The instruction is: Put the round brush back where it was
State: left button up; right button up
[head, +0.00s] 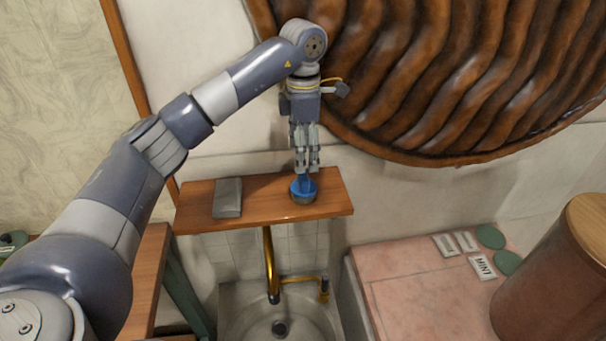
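The round brush (303,192), with a blue top and a darker grey lower part, is at the right half of the wooden shelf (262,210) above the sink. My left gripper (306,171) points straight down over it. Its fingers are close together around the brush's blue upper part, and the fingertips hide some of it. The brush looks upright. I cannot tell whether its underside touches the shelf. My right gripper is not in view.
A grey block (228,197) lies on the shelf's left half. Below are a brass tap (271,265) and a sink (285,325). A large brown ribbed disc (440,75) is close behind the gripper. A pink counter (420,290) holds green discs and a brown canister (555,280).

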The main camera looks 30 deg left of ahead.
pick_arm(q)
notch_tip(320, 180, up, 3)
jog(key=shift+r, duration=0.15)
dwell(0.6)
